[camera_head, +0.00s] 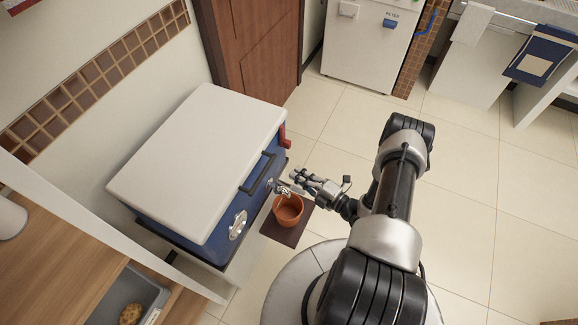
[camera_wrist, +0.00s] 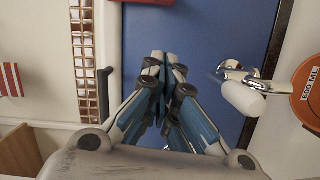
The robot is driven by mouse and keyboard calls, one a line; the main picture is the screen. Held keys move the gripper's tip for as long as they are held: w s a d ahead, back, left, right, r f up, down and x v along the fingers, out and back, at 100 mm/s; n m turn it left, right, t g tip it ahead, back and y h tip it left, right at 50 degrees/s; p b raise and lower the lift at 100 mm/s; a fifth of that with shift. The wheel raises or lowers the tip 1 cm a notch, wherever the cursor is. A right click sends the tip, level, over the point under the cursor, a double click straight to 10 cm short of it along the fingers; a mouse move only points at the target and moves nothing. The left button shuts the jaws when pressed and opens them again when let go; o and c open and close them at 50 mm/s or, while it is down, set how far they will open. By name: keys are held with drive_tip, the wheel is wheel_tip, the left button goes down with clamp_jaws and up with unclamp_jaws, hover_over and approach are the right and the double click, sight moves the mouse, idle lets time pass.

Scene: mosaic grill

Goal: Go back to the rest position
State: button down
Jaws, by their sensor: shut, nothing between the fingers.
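My gripper (camera_head: 287,187) is at the front of a blue cooler-like box with a white lid (camera_head: 205,150), just above an orange-brown pot (camera_head: 288,211). In the wrist view my gripper (camera_wrist: 166,62) has its fingers together with nothing between them. The box's blue front (camera_wrist: 215,40) fills the background there. A metal latch (camera_wrist: 240,72) shows to the right of the fingers. I cannot tell whether the fingertips touch the box.
The pot stands on a dark mat (camera_head: 285,233) below my gripper. A wooden counter with a grey tray (camera_head: 128,297) is at lower left. A white appliance (camera_head: 365,45) stands at the back. The tiled floor (camera_head: 480,180) to the right is clear.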

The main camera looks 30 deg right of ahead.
drive_tip(key=shift+s+d+f, duration=0.1)
drive_tip(key=shift+s+d, duration=0.05)
drive_tip(key=shift+s, duration=0.25)
drive_tip(key=w+d+r+g+h, duration=0.25)
drive_tip(key=w+d+r, duration=0.3)
drive_tip(key=w, duration=0.35)
drive_tip(key=w+d+r+m+g+h, duration=0.1)
drive_tip(key=w+r+m+g+h, duration=0.15)
drive_tip(key=r, duration=0.45)
drive_tip(key=w+d+r+m+g+h, duration=0.1)
drive_tip(key=w+r+m+h, duration=0.15)
drive_tip(key=r, duration=0.45)
drive_tip(key=s+a+r+m+h, duration=0.2)
drive_tip(key=s+r+m, duration=0.15)
drive_tip(key=r, duration=0.75)
drive_tip(key=s+a+r+m+g, duration=0.2)
drive_tip(key=s+a+r+m, duration=0.35)
drive_tip(key=s, duration=0.35)
drive_tip(key=s+a+r+m+g, duration=0.2)
drive_tip(key=s+a+r+m, duration=0.2)
drive_tip(key=s+a+r, duration=0.45)
drive_tip(key=s+a+f+m+y, duration=0.1)
drive_tip(key=s+a, duration=0.1)
drive_tip(key=s, duration=0.4)
drive_tip(key=s+a+f+m+g+y, duration=0.1)
drive_tip(key=s+a+m, duration=0.1)
drive_tip(key=s, duration=0.4)
drive_tip(key=shift+s+a+f, duration=0.4)
